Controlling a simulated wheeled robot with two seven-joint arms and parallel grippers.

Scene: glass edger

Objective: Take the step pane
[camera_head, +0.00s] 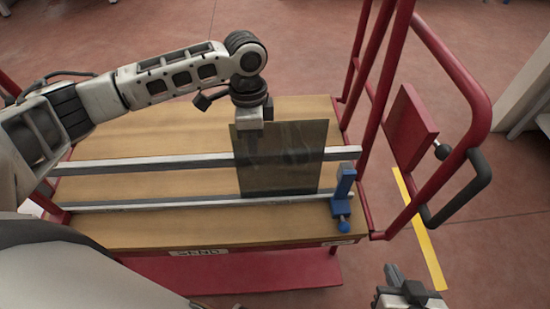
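A dark, see-through rectangular pane (282,158) stands near upright on the wooden deck of a red cart, towards its right end. It is by two pale rails and left of a blue clamp. My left gripper (254,122) points down at the pane's top left edge. Its fingers overlap that edge, but I cannot tell whether they are closed on the glass. My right gripper (402,290) is at the bottom edge, right of the cart and partly cut off; its fingers are apart from the pane.
The cart deck (130,225) bears a far rail (120,166), a near rail (120,206) and a blue clamp (343,195). Red tube frames (455,70) rise at the right, with a black handle (465,190) and a red plate (410,128). A yellow floor line (425,240) runs beside the cart.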

